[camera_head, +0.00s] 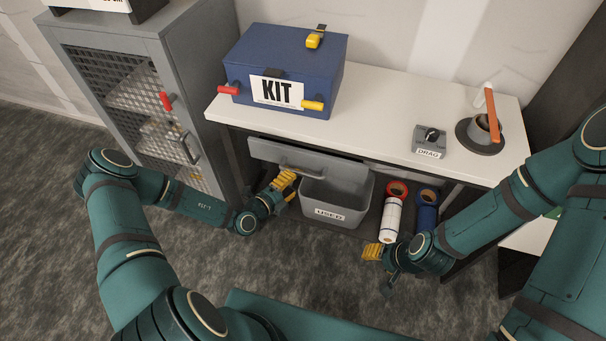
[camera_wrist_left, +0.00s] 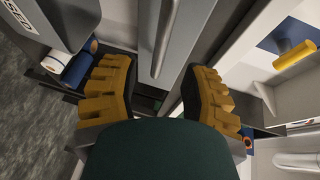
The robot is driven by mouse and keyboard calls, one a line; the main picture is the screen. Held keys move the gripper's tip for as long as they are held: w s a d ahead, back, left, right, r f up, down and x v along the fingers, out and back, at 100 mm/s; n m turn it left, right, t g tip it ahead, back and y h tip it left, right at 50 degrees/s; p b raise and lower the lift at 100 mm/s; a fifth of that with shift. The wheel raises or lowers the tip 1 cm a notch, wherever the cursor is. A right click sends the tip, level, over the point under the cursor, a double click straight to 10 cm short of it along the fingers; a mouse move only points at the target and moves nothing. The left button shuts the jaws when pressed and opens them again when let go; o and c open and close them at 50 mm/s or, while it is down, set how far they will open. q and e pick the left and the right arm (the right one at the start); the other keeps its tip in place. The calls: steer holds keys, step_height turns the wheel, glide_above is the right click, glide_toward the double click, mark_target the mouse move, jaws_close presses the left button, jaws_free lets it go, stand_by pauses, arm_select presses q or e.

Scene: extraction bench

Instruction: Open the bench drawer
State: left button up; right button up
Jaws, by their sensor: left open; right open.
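The grey bench drawer (camera_head: 338,167) sits under the white bench top, above a grey bin. How far it stands out is hard to tell. Its bar handle (camera_head: 300,173) runs along the front. My left gripper (camera_head: 287,183) is open with its yellow fingers close to the handle. In the left wrist view the handle (camera_wrist_left: 165,40) shows as a long bar ahead of the gap between the open fingers (camera_wrist_left: 158,85), not gripped. My right gripper (camera_head: 376,262) is open and empty, low in front of the rolls under the bench.
The bin marked USED (camera_head: 335,196) stands just below the drawer. A white roll (camera_head: 391,220) and a blue roll (camera_head: 426,213) are right of it. A grey mesh cabinet (camera_head: 150,45) stands left. A blue KIT box (camera_head: 290,60) and DRAG box (camera_head: 429,141) sit on the bench (camera_head: 385,110).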

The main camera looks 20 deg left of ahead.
mark_target(303, 174)
arm_select(q)
steer(key=x, duration=0.6)
steer(key=shift+b, duration=0.35)
jaws_close()
